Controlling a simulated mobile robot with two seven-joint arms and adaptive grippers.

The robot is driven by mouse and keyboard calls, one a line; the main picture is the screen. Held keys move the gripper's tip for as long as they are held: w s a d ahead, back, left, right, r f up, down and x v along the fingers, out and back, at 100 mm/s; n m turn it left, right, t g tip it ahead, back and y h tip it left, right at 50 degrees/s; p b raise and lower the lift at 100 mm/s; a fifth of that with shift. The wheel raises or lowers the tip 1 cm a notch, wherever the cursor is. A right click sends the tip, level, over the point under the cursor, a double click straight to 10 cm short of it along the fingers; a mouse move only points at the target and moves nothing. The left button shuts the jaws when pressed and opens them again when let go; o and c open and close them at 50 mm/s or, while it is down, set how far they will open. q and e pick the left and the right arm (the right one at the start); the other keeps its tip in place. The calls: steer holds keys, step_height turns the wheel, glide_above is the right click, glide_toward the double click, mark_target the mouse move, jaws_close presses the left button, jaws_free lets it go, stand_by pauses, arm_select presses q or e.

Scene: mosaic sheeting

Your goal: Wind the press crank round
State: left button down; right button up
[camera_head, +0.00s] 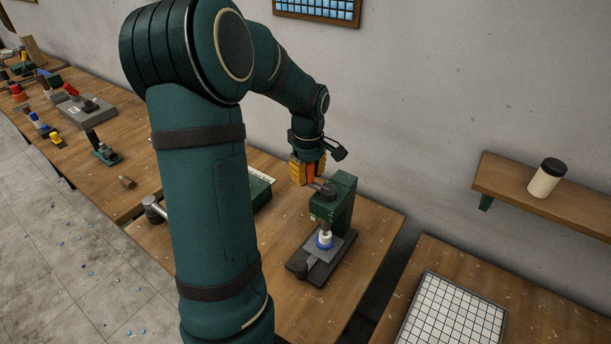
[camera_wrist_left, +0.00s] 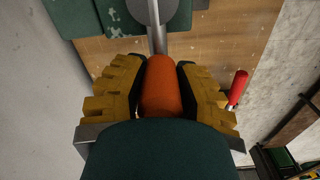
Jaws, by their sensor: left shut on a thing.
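The green press (camera_head: 340,205) stands on the bench in the middle right of the head view. My left gripper (camera_head: 308,174), with yellow ridged fingers, is at the upper left of the press. It is shut on the orange crank handle (camera_wrist_left: 161,88), one finger on each side. A grey crank arm (camera_wrist_left: 157,38) runs from the handle to a round hub (camera_wrist_left: 150,10) at the top of the left wrist view. The handle is mostly hidden in the head view. My right gripper is not in view.
My left arm crosses the middle of the head view and hides part of the bench. A green box (camera_head: 261,192) lies left of the press. A white tile grid (camera_head: 455,312) lies on the right table. A jar (camera_head: 546,178) stands on the wall shelf (camera_head: 500,180).

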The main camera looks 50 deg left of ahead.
arm_select(q)
steer(key=c, duration=0.7)
jaws_free()
step_height(320, 180, up, 12)
steer(key=shift+r, duration=0.1)
